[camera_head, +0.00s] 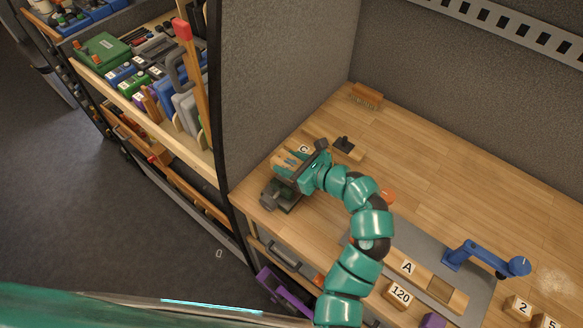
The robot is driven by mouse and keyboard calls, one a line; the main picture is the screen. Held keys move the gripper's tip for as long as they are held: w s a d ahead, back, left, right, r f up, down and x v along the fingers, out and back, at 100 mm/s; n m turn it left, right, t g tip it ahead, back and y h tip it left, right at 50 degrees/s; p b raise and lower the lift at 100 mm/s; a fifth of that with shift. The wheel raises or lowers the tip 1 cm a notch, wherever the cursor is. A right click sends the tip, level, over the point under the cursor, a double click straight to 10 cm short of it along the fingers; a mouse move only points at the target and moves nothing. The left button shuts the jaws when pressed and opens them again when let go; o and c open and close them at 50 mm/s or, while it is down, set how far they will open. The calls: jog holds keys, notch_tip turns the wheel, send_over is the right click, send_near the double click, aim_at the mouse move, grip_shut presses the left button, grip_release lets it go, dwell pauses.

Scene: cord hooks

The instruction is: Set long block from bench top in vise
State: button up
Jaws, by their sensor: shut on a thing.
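My gripper (287,172) is at the left end of the bench top, directly above the vise (279,197). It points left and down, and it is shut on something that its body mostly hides. I take this to be the long block, but its outline is not clear. A wooden piece marked C (303,149) shows just behind my gripper.
A small dark-topped wooden piece (346,147) and a brush (365,96) lie behind. A grey mat (400,237), a wooden board marked A (407,267), a blue clamp-like tool (485,258) and numbered blocks (400,294) are right. A grey partition (275,80) stands close left. The bench's back middle is clear.

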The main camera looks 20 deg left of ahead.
aim_at(292, 169)
jog(key=shift+w+d+f, duration=0.15)
jog(key=shift+w+f, duration=0.1)
jog(key=shift+f, duration=0.05)
notch_tip(292, 169, down, 3)
jog(key=shift+r+p, duration=0.2)
jog(key=shift+p, duration=0.75)
jog(key=shift+f, duration=0.25)
jog(key=shift+f, duration=0.6)
jog(key=o, duration=1)
